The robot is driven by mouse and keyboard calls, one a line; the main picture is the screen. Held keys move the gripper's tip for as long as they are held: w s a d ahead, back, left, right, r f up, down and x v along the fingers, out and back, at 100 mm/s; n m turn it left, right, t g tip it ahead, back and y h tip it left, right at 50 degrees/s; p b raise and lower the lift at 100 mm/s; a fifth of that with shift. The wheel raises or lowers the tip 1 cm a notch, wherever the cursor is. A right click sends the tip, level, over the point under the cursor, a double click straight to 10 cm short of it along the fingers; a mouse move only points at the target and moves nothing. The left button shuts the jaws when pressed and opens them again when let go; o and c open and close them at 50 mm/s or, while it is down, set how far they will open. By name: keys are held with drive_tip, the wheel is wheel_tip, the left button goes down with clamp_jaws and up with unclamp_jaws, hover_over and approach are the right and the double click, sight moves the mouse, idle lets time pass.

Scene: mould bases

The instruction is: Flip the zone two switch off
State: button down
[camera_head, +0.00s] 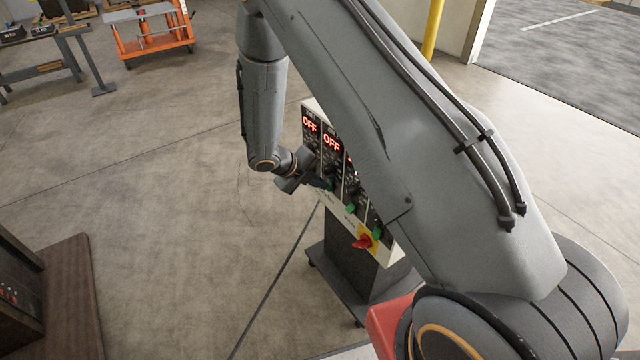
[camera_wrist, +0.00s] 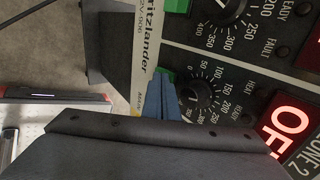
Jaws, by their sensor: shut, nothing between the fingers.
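The control panel (camera_head: 349,226) stands upright on a dark pedestal, with columns of dials and displays. In the wrist view the column labelled zone 2 has a lit red display (camera_wrist: 286,121) showing "OF", cut off by the frame edge, and a black dial (camera_wrist: 197,97). A green switch (camera_wrist: 165,76) shows at that column's lower end, partly hidden behind my fingers; its position cannot be told. My gripper (camera_wrist: 162,98) is shut and empty, its blue fingertips over or against the switch area. Contact is unclear. In the head view my gripper (camera_head: 321,184) is at the panel's front.
A neighbouring column has another green switch (camera_wrist: 176,7) close to my fingers. A red rotary switch (camera_head: 362,242) on a yellow plate sticks out at the panel's near lower end. An orange cart (camera_head: 153,45) stands far off. The floor left of the panel is clear.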

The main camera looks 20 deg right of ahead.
drive_tip(key=s+a+r, duration=0.3)
drive_tip(key=a+r, duration=0.4)
drive_tip(key=a, duration=0.4)
drive_tip(key=shift+s+a, duration=0.3)
drive_tip(key=shift+s, duration=0.1)
drive_tip(key=s+d+r+n+y, duration=0.2)
drive_tip(key=s+d+r+n, duration=0.1)
drive_tip(key=s+n, duration=0.4)
drive_tip(key=s+d+r+n+g+y, duration=0.1)
drive_tip(key=s+d+r+n+y, duration=0.2)
drive_tip(key=n, duration=1.1)
drive_tip(key=s+d+r+n+y, duration=0.2)
drive_tip(key=s+d+r+n, duration=0.2)
drive_tip(key=s+r+n, duration=0.4)
drive_tip(key=s+n, duration=0.3)
drive_tip(key=shift+s+d+g+y, duration=0.2)
drive_tip(key=shift+s+g+y, duration=0.1)
drive_tip(key=shift+g, duration=0.1)
drive_tip(key=shift+r+n, duration=0.1)
drive_tip(key=shift+n, duration=0.2)
